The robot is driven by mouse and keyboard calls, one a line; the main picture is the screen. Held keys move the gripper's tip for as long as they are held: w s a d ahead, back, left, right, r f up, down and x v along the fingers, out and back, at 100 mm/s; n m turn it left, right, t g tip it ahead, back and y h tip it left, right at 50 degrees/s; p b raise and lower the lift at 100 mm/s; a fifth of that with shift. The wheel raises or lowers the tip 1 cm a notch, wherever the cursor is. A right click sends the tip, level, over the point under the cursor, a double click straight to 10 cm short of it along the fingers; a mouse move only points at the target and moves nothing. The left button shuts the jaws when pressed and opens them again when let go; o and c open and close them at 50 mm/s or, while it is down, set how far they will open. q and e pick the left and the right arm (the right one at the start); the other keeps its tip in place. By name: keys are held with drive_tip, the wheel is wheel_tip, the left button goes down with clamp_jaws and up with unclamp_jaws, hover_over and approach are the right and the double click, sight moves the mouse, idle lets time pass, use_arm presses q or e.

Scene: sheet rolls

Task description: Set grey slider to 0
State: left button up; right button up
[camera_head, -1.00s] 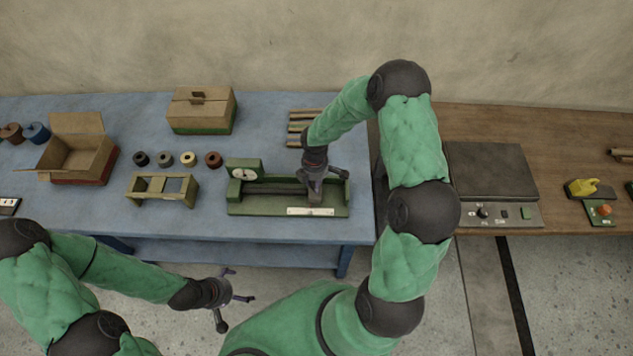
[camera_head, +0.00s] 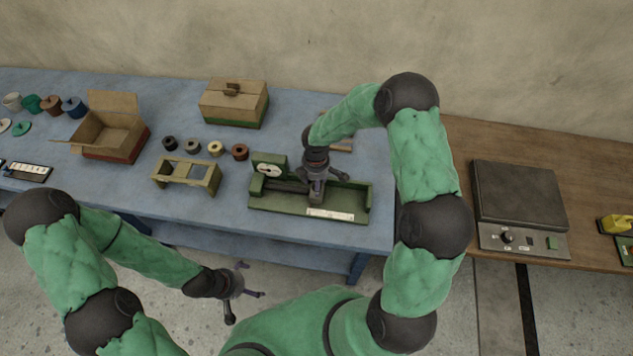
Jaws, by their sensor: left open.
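A green slide fixture (camera_head: 360,204) with a round dial on its left end block and a white scale strip (camera_head: 330,214) on its front edge stands on the blue table. The grey slider (camera_head: 317,196) is on its rail, near the middle and partly hidden by my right gripper. My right gripper (camera_head: 319,184) points down right at the slider. Its fingers look spread around the slider's top, but I cannot tell whether they grip it. My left gripper (camera_head: 244,294) is open and empty in front of the table, above the floor.
An open cardboard box (camera_head: 105,134), a closed box (camera_head: 233,104), several small rolls (camera_head: 216,149) and a yellowish wooden stand (camera_head: 186,174) are left of the fixture. A brown table (camera_head: 585,170) with a dark plate device (camera_head: 519,195) is at right. Blue table's front left is partly clear.

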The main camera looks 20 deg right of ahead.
drive_tip(key=shift+r, duration=0.1)
wheel_tip(320, 180, up, 12)
idle(0.5)
idle(0.5)
